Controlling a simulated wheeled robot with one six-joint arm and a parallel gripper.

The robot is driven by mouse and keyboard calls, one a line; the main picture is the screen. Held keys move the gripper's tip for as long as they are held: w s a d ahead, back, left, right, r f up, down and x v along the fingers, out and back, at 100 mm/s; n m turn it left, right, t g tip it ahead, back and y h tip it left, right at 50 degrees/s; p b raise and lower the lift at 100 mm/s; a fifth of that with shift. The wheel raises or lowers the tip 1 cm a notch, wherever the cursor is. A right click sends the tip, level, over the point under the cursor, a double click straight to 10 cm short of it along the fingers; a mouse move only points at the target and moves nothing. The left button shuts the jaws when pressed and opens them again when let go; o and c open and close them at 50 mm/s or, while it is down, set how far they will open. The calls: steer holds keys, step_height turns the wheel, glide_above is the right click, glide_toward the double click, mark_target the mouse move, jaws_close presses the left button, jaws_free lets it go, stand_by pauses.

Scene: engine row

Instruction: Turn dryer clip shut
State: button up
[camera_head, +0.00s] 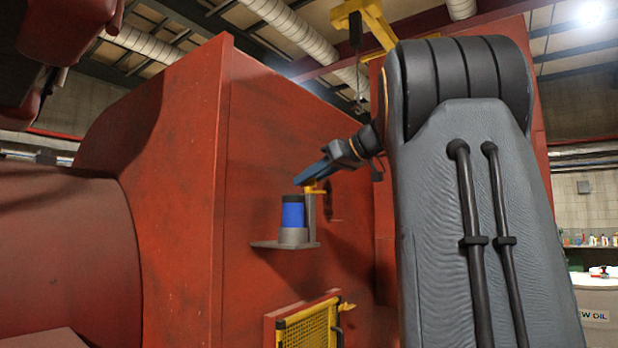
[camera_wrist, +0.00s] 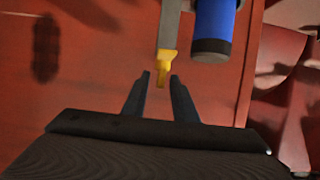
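The dryer is a blue cylinder (camera_head: 293,213) with a dark top and a grey base, beside a grey upright post (camera_head: 310,212). It also shows in the wrist view (camera_wrist: 214,22). The yellow clip (camera_head: 316,188) sits at the post's top; in the wrist view the clip (camera_wrist: 165,66) points toward my gripper. My gripper (camera_wrist: 160,76) has its two dark fingers apart, and the clip's end appears between the fingertips. I cannot tell whether either finger touches it. In the head view my gripper (camera_head: 304,180) is at the clip, just above the dryer, partly covering it.
A grey shelf (camera_head: 265,245) on the red engine wall (camera_head: 262,150) carries the dryer. Below is a yellow mesh panel (camera_head: 308,329) with yellow latches. A yellow hoist (camera_head: 368,20) hangs above. A white drum (camera_head: 598,310) stands at the right.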

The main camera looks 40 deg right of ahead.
jaws_close()
